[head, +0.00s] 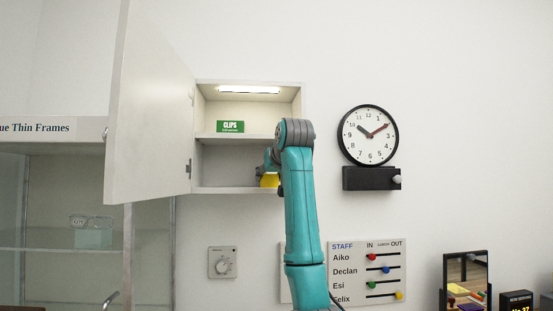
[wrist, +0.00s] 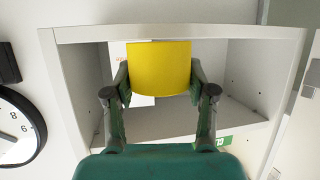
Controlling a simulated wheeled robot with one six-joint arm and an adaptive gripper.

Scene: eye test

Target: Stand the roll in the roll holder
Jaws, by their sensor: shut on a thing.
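My gripper (wrist: 159,78) is shut on a yellow thing with a curved lower edge (wrist: 159,62), one finger on each side. It may be the roll, but its ends are hidden, so I cannot tell for sure. In the head view my gripper (head: 271,166) is partly hidden by my arm, at the lower compartment of the open wall cabinet (head: 300,103). A bit of the yellow thing (head: 269,181) shows there. I cannot tell whether it touches the shelf. I see no roll holder in either view.
The cabinet door (head: 150,110) stands open to the left. A green CLIPS box (head: 230,126) is on the upper shelf. A pale sheet or card (wrist: 145,101) shows behind the yellow thing. A clock (head: 368,135), dial plate (head: 222,262) and staff board (head: 345,285) are on the wall.

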